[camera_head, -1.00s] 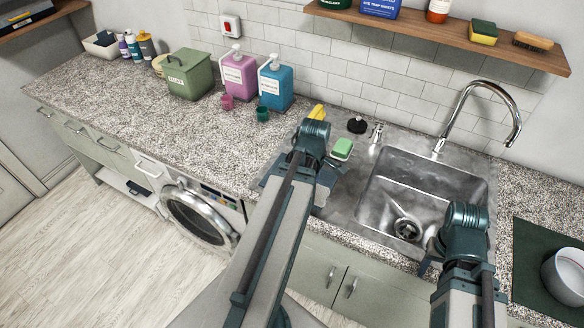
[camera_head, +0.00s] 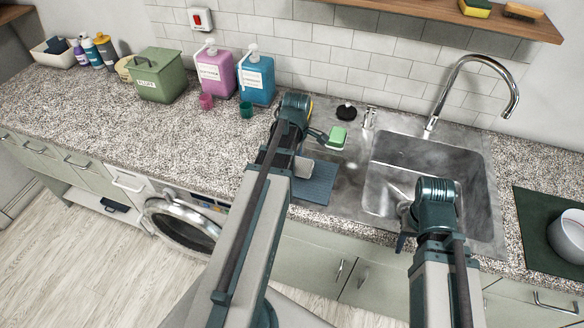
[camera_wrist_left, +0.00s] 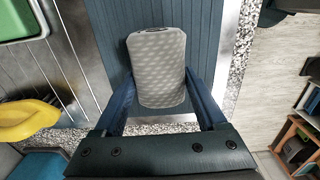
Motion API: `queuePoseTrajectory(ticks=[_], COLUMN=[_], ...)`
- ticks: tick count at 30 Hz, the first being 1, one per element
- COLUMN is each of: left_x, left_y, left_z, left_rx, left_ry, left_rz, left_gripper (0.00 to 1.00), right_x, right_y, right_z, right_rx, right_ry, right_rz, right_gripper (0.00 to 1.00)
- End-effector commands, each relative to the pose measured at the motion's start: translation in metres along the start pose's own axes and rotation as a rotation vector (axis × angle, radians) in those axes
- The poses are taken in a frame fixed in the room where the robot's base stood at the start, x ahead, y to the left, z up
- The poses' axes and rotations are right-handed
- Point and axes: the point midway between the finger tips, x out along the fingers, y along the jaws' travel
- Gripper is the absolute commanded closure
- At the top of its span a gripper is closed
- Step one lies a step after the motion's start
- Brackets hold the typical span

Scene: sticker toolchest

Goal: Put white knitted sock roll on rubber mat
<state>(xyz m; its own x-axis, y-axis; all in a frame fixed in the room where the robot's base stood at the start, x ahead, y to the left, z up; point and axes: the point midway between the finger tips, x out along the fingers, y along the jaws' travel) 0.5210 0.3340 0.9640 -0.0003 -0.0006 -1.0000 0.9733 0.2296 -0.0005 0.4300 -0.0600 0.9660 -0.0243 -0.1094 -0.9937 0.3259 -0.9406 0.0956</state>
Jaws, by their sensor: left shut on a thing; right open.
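The white knitted sock roll (camera_wrist_left: 158,75), light grey with a dimpled weave, is held between the fingers of my left gripper (camera_wrist_left: 160,90) in the left wrist view. It also shows partly in the head view (camera_head: 301,168), beside my left arm. The blue-grey ribbed rubber mat (camera_head: 315,184) lies left of the sink and is partly covered by my arm. In the left wrist view the mat (camera_wrist_left: 212,35) is behind the roll; I cannot tell whether they touch. My right gripper (camera_head: 403,228) is open in front of the sink, its fingers mostly hidden.
The sink (camera_head: 415,155) and tap (camera_head: 500,80) are to the right. Pink (camera_head: 216,73) and blue (camera_head: 256,80) dispensers and a green bin (camera_head: 159,77) stand at the back. The left counter is mostly clear.

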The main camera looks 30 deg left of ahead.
Motion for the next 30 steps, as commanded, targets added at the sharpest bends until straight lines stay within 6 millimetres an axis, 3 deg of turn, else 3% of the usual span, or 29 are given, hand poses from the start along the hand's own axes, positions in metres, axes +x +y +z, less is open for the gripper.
queuePoseTrajectory(ticks=[1,3,15,16,18,20,30], left_x=[0.0124,0.0158,0.0178,0.0166,0.0159,0.0159,0.0135], left_y=[-0.0004,-0.0005,-0.0004,-0.0004,-0.0004,-0.0004,-0.0004], left_z=[0.0027,0.0047,0.0052,0.0051,0.0051,0.0051,0.0051], left_rx=[0.000,-0.003,-0.004,-0.004,-0.004,-0.004,-0.004], left_ry=[0.000,0.000,0.000,0.000,0.000,0.000,0.000], left_rz=[0.000,0.000,0.000,0.000,0.000,0.000,0.000], left_gripper=[0.82,0.82,0.82,0.22,0.10,0.00,0.00], right_x=[0.0123,0.0157,0.0176,0.0165,0.0158,0.0158,0.0134], right_y=[-0.0013,-0.0016,-0.0017,-0.0016,-0.0016,-0.0016,-0.0013], right_z=[-0.0007,-0.0009,-0.0010,-0.0010,-0.0009,-0.0009,-0.0008], right_rx=[0.000,0.000,0.000,0.000,0.000,0.000,0.000], right_ry=[0.000,0.000,0.000,0.000,0.000,0.000,0.000], right_rz=[0.000,0.000,0.000,0.000,0.000,0.000,0.000], right_gripper=[0.50,0.50,0.50,0.50,0.50,0.50,0.50])
